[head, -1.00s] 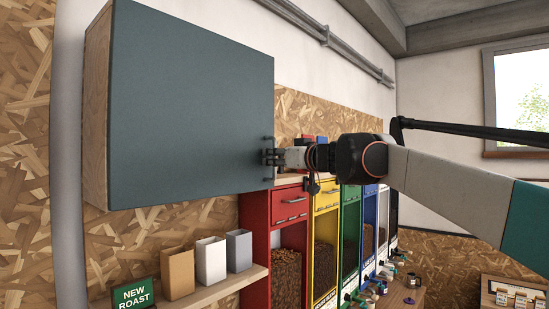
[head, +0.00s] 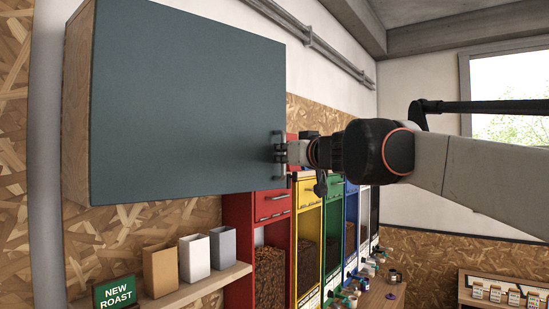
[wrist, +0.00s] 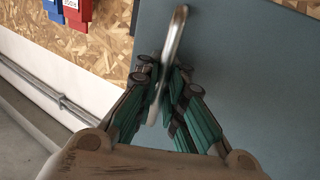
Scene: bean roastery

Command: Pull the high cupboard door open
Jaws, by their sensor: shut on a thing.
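The high cupboard (head: 76,110) hangs on the wall at the left in the head view, with a pale wooden side. Its blue-grey door (head: 185,100) fills much of the left half, and its right edge seems swung out a little from the wall. Any gap behind the door is hidden. A metal bar handle (wrist: 176,35) stands upright near the door's right edge. My gripper (head: 283,153) is at that handle. In the wrist view its teal-padded fingers (wrist: 163,98) are closed around the bar from both sides, and the door (wrist: 250,60) lies behind them.
Below the cupboard, a shelf (head: 205,287) holds several small bags (head: 194,258) and a green sign (head: 116,292). Coloured bean bins, starting with a red one (head: 238,240), line the wall to the right. The air in front of the door looks clear.

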